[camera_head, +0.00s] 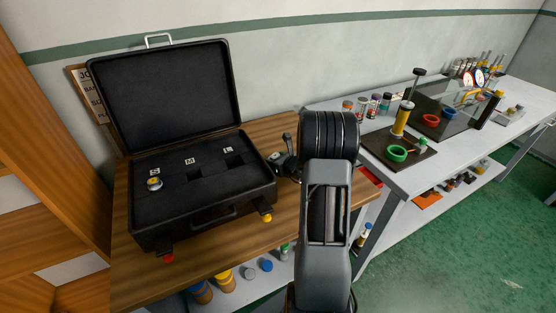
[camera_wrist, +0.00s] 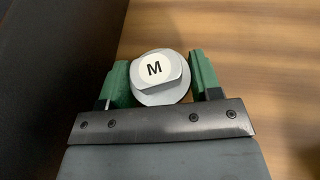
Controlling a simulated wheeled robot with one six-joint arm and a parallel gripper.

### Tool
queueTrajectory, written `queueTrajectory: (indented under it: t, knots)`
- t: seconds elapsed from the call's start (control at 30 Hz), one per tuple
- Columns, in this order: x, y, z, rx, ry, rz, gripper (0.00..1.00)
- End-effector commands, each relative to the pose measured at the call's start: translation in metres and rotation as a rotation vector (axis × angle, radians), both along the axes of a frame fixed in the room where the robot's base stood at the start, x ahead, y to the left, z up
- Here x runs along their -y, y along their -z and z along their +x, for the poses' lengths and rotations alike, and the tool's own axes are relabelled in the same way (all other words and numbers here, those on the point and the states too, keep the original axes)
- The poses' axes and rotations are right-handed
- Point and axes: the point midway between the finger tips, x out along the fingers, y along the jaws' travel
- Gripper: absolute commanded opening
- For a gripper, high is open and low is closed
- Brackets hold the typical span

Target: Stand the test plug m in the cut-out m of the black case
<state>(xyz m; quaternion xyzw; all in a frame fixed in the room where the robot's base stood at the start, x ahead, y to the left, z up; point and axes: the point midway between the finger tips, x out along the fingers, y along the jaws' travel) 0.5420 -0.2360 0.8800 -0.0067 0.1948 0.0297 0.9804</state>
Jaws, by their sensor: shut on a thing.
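The test plug m (camera_wrist: 160,75) is a grey plug with a white round label marked M, seen from its top in the wrist view. My gripper (camera_wrist: 160,80) is shut on it, a green jaw on each side. In the head view my gripper (camera_head: 284,163) is beside the right side of the black case (camera_head: 205,215), over the wooden bench, and the plug is not clear there. The case is open. The cut-out m (camera_head: 194,175) is a dark opening below the M label, with nothing seen in it. The plug's lower end is hidden.
A plug (camera_head: 154,184) stands at the S label in the case, left of M. The L cut-out (camera_head: 235,160) on the right looks empty. The raised lid (camera_head: 165,98) stands behind. A white bench (camera_head: 440,165) with tools is at right.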

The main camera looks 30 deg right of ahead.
Motion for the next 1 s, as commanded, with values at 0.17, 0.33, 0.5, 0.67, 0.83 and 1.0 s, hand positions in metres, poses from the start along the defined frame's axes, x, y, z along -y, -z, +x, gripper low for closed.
queueTrajectory:
  t: [0.17, 0.33, 0.5, 0.67, 0.83, 1.0]
  knots:
    - [0.000, 0.004, 0.000, 0.001, 0.001, 0.000, 0.32]
    - [0.000, 0.003, 0.000, -0.001, 0.000, 0.000, 0.72]
    - [0.000, 0.003, 0.000, -0.001, 0.000, 0.000, 0.84]
    - [0.000, 0.003, 0.000, 0.000, 0.000, 0.000, 0.84]
    - [0.001, -0.003, -0.005, 0.000, 0.002, -0.001, 0.84]
    - [0.003, -0.014, -0.033, 0.001, 0.004, -0.001, 0.84]
